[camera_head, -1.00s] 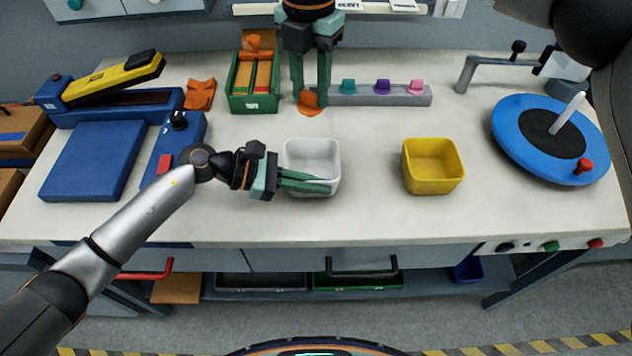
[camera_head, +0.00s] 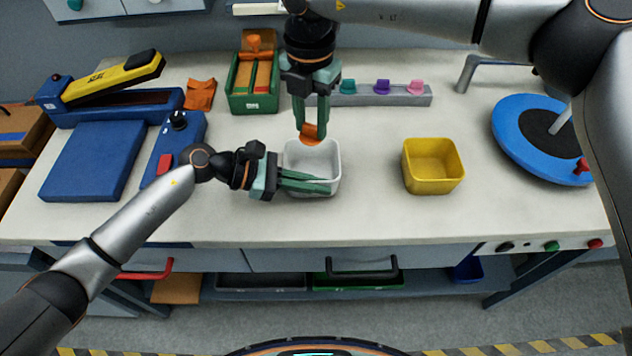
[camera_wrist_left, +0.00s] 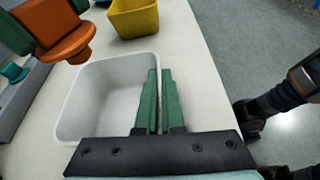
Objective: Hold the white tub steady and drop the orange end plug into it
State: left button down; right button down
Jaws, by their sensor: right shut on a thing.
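The white tub (camera_head: 328,157) stands on the worktop, upright and with no contents visible. My left gripper (camera_head: 328,187) reaches in from the left at the tub's front side. In the left wrist view its green fingers (camera_wrist_left: 159,75) are close together on either side of the tub's wall (camera_wrist_left: 85,130). My right gripper (camera_head: 312,130) points down and is shut on the orange end plug (camera_head: 312,135), above the tub's back rim. In the left wrist view the plug (camera_wrist_left: 68,45) shows at upper left, above the tub and apart from it.
A yellow tub (camera_head: 433,180) stands to the right. Behind are a green box (camera_head: 252,100) and a grey rail (camera_head: 400,98) with coloured plugs. A blue control box (camera_head: 172,150) lies left, a blue turntable (camera_head: 510,135) right. The worktop between the tubs is clear.

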aim_at(311, 125)
jog(key=shift+f, duration=0.65)
jog(key=shift+c, duration=2.2)
grip_release()
jog(key=shift+r, duration=0.15)
notch_tip(311, 125, up, 12)
pick_arm(q)
jog(key=c, duration=1)
grip_release()
jog(key=shift+o, duration=0.2)
